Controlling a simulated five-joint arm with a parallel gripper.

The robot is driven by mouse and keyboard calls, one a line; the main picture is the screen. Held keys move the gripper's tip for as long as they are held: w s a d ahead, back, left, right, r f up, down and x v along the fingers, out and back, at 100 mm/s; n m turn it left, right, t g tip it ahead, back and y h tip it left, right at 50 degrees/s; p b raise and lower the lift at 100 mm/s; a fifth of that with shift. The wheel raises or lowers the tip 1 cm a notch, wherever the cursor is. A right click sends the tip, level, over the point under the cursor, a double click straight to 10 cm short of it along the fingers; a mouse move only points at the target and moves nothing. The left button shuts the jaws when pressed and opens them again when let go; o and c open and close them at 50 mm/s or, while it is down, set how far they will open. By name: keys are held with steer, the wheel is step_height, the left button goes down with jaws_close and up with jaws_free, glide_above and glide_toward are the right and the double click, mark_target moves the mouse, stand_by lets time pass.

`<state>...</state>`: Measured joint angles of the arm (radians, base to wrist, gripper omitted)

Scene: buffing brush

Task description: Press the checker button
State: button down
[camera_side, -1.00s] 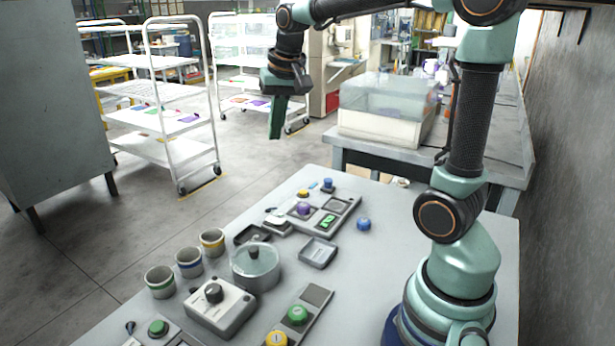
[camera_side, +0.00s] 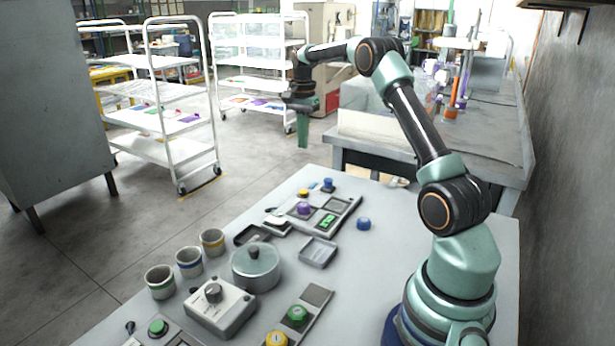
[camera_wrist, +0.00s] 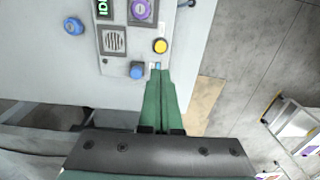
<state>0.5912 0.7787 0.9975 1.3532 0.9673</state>
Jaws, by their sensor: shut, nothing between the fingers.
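No label I can read marks the checker button. A grey panel (camera_side: 345,210) at the table's far end has a lit green display (camera_side: 328,221) and a purple knob (camera_side: 304,208). Beside them are a yellow button (camera_wrist: 160,46) and a blue button (camera_wrist: 137,70). Nearer the front are a green button (camera_side: 297,314) and a yellow one on a strip, and another green button (camera_side: 158,327) at the lower left. My gripper (camera_side: 303,146) is shut and empty, pointing down, raised above the table's far end. In the wrist view its tips show beside the blue button, apparently above it.
A loose blue knob (camera_side: 363,224) lies right of the panel. A small grey tray (camera_side: 318,252), a lidded pot (camera_side: 255,268), several cups and a knob box (camera_side: 219,306) stand nearer. A bench (camera_side: 480,150) with a clear-lidded box is behind. The right side of the table is mostly clear.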

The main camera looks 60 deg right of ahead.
mark_target(304, 192)
steer(key=shift+d+f, duration=0.15)
step_height(304, 192, down, 14)
stand_by(0.8)
steer(key=shift+f, duration=0.1)
steer(key=shift+s+f, duration=0.1)
steer(key=shift+f, duration=0.9)
step_height(304, 192, up, 15)
steer(key=shift+w, duration=0.3)
